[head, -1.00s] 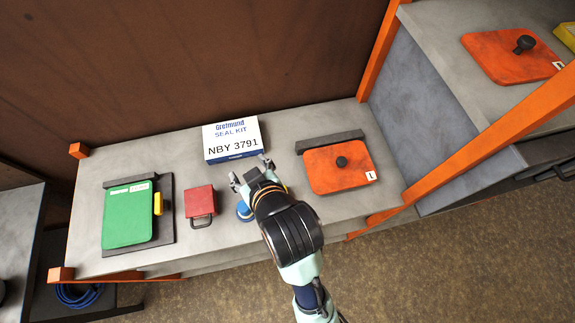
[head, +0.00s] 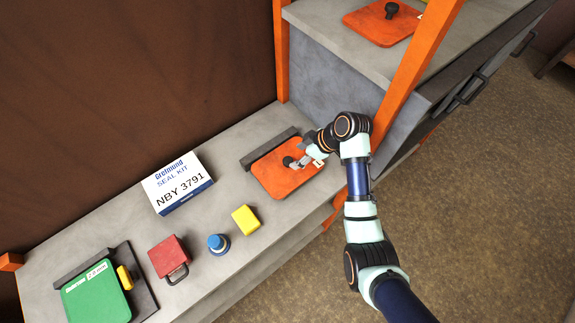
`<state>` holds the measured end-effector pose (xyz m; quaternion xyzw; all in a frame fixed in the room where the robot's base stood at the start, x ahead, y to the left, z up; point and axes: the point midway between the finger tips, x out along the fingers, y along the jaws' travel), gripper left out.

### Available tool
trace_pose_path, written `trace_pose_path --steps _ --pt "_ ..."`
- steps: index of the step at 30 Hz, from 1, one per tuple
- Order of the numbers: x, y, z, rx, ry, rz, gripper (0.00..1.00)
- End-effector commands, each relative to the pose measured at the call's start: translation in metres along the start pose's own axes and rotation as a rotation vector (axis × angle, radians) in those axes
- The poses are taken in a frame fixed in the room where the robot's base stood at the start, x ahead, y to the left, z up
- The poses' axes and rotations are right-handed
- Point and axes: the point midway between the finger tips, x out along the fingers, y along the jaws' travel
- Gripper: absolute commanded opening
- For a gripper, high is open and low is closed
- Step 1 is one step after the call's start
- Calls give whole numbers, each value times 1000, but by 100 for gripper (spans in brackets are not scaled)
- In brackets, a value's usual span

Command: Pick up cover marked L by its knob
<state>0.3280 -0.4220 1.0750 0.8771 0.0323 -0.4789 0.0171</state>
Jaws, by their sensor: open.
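The orange cover (head: 271,178) with a dark round knob (head: 288,161) lies on the grey bench, against a dark strip. Its white label is now mostly hidden by my gripper; the earlier view shows it marked L. My gripper (head: 296,164) is open and low over the right part of this cover, with its fingertips at the knob. I cannot tell whether the fingers touch the knob. A second orange cover (head: 366,27) with a dark knob (head: 391,9) lies on the higher surface at the top right.
A white seal kit box (head: 177,182), a yellow block (head: 246,219), a blue round object (head: 218,244) and a red box with a handle (head: 168,257) stand on the bench. A green cover (head: 95,297) lies at the left. An orange post (head: 415,75) rises close to my arm.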

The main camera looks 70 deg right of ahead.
Motion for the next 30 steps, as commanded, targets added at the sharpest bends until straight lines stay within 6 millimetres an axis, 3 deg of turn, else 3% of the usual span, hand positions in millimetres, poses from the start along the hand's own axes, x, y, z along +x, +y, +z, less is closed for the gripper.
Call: trace_pose_path --steps 7,15,22,30 --pt "20 -2 -1 0 -1 -2 65" --pt "62 -4 -3 1 -1 0 65" --pt "65 -4 -3 1 -1 2 65" --pt "64 -4 -3 1 -1 2 22"
